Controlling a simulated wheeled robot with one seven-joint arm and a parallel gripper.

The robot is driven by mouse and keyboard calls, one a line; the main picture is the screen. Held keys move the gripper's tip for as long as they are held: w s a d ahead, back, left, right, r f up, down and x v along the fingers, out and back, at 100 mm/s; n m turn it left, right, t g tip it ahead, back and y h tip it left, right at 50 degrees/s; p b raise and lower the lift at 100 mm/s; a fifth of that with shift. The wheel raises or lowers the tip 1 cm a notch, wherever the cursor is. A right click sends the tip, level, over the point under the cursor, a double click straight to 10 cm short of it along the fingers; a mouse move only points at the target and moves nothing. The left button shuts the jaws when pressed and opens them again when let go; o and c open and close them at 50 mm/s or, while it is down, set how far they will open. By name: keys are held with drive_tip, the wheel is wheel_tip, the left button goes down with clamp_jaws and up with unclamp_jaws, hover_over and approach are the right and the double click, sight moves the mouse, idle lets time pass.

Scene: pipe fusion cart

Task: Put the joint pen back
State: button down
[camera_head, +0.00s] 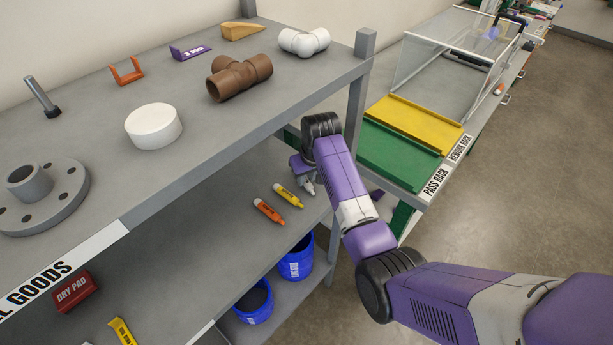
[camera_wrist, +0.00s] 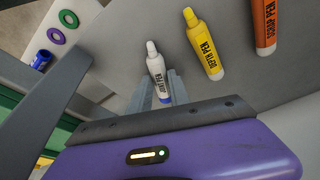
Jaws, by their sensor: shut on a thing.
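The pen's pale tip shows in the head view (camera_head: 309,189); the rest is hidden there by my gripper. I cannot tell whether the pen touches the shelf. A yellow depth pen (camera_head: 288,195) and an orange pen (camera_head: 268,211) lie apart on the shelf to the left; the depth pen also shows in the wrist view (camera_wrist: 204,45).
The upper shelf (camera_head: 180,185) overhangs my gripper on the left, and a grey post (camera_head: 354,110) stands close by. Blue buckets (camera_head: 297,262) sit below. A green tray (camera_head: 400,157) and a yellow tray (camera_head: 415,122) lie on the bench to the right.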

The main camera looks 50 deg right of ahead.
drive_tip(key=c, duration=1.2)
unclamp_jaws()
drive_tip(key=shift+f, duration=0.1)
drive_tip(key=shift+c, duration=0.2)
